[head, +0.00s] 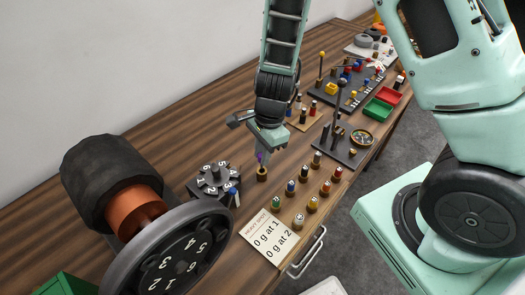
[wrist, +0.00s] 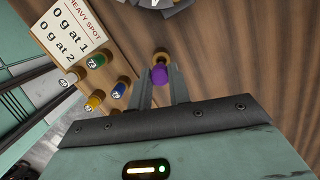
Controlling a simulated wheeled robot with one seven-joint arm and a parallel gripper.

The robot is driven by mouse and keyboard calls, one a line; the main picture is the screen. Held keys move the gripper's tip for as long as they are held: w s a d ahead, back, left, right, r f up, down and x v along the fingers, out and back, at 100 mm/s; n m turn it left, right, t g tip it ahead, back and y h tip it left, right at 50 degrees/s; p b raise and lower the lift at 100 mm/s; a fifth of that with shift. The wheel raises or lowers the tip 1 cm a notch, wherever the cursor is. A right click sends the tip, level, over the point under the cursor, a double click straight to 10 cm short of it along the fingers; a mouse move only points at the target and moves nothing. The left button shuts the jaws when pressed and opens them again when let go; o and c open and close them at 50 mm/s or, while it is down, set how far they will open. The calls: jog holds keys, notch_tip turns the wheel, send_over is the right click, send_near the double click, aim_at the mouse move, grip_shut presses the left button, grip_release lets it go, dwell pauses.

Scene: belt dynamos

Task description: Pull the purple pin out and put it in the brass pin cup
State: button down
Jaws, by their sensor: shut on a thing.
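My gripper (head: 265,150) points down over the wooden bench and is shut on the purple pin (head: 261,157). In the wrist view the purple pin (wrist: 159,74) sits between the two grey fingertips (wrist: 160,85). The small brass pin cup (head: 262,174) stands on the bench directly under the pin, and its rim also shows just past the pin in the wrist view (wrist: 161,54). The pin's lower end is at or just above the cup's mouth; I cannot tell whether it is inside.
A dark numbered hub (head: 212,178) with a blue pin (head: 234,195) stands left of the cup. A large numbered wheel (head: 170,270) is at front left. Several colored numbered weights (head: 304,202) stand at right, beside a heavy-spot card (head: 270,238).

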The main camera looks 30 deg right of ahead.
jog(key=shift+f+b, duration=1.85)
jog(key=shift+f, duration=0.3)
jog(key=c, duration=1.2)
grip_release()
jog(key=shift+c, duration=0.2)
jog(key=shift+r, duration=0.1)
notch_tip(320, 180, up, 17)
jog(key=d+p, duration=0.2)
jog(key=shift+w+d+p, duration=0.2)
jog(key=shift+d+p, duration=0.05)
jog(key=shift+p, duration=0.15)
jog(key=s+a+r+n+b, duration=0.1)
jog(key=s+a+n, duration=0.3)
jog(key=s+n, duration=0.5)
jog(key=s+a+n+h+b, duration=0.1)
jog(key=s+a+n+b, duration=0.2)
jog(key=s+n, duration=0.6)
jog(key=a+n, duration=0.2)
jog(key=n, duration=0.4)
jog(key=shift+s+r, duration=0.25)
jog(key=shift+r, duration=0.1)
